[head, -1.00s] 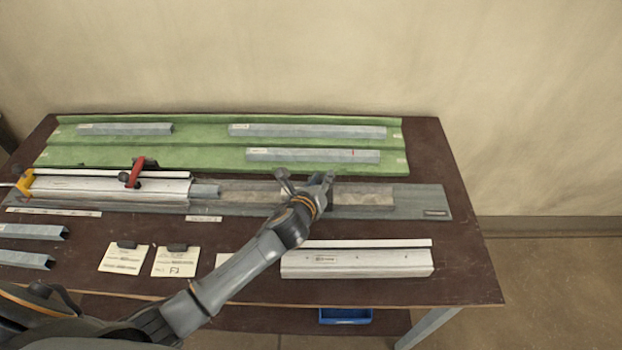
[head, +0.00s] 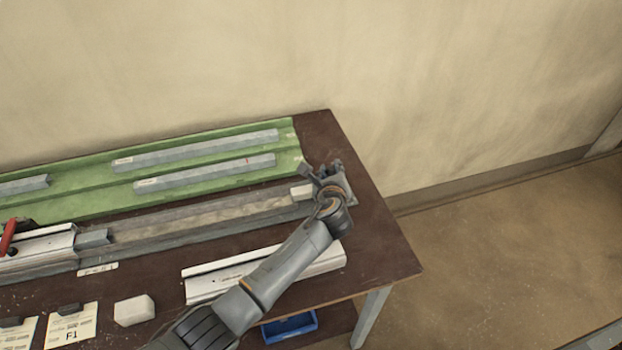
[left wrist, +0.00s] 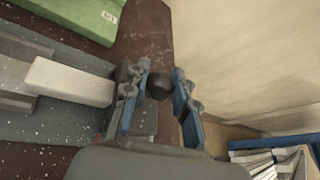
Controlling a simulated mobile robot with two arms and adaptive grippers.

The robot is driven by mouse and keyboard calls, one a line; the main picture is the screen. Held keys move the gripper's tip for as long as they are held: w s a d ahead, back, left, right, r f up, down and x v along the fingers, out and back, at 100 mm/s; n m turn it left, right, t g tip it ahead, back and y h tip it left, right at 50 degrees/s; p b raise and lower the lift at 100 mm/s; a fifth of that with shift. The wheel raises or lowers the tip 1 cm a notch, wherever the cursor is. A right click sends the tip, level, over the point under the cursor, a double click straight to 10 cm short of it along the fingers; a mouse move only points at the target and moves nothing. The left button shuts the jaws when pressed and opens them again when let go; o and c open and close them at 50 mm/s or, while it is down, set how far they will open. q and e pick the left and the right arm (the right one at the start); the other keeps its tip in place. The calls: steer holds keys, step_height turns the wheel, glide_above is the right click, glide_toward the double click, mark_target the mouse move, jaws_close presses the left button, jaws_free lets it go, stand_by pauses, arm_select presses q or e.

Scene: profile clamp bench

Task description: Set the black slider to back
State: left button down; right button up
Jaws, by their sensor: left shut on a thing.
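My left gripper (head: 325,172) is over the right end of the long grey rail (head: 230,212), near the table's right edge. In the left wrist view the gripper (left wrist: 158,92) is shut on a round black knob (left wrist: 159,86), which sits between its fingers. I take this knob to be the black slider; the rest of it is hidden by the gripper. A pale block (left wrist: 70,82) lies to the left of the fingers, and its end shows beside the gripper in the head view (head: 302,191). My right gripper is not in view.
A green tray (head: 85,203) with several grey profiles lies behind the rail. A red-handled clamp (head: 8,238) is at the left. A white profile (head: 205,287) and a white block (head: 134,310) lie in front. A blue bin (head: 290,327) is below the table.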

arm_select(q)
steer(key=shift+w+d, duration=0.2)
steer(key=shift+d, duration=0.5)
steer(key=shift+r, duration=0.15)
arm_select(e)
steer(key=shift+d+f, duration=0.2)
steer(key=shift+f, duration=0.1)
arm_select(q)
steer(key=c, duration=1.1)
jaws_free()
steer(key=shift+d, duration=0.15)
steer(key=shift+o, duration=0.3)
steer(key=shift+w, duration=0.1)
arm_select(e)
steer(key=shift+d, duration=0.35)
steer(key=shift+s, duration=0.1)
arm_select(q)
steer(key=shift+s, duration=0.5)
steer(key=v, duration=1.1)
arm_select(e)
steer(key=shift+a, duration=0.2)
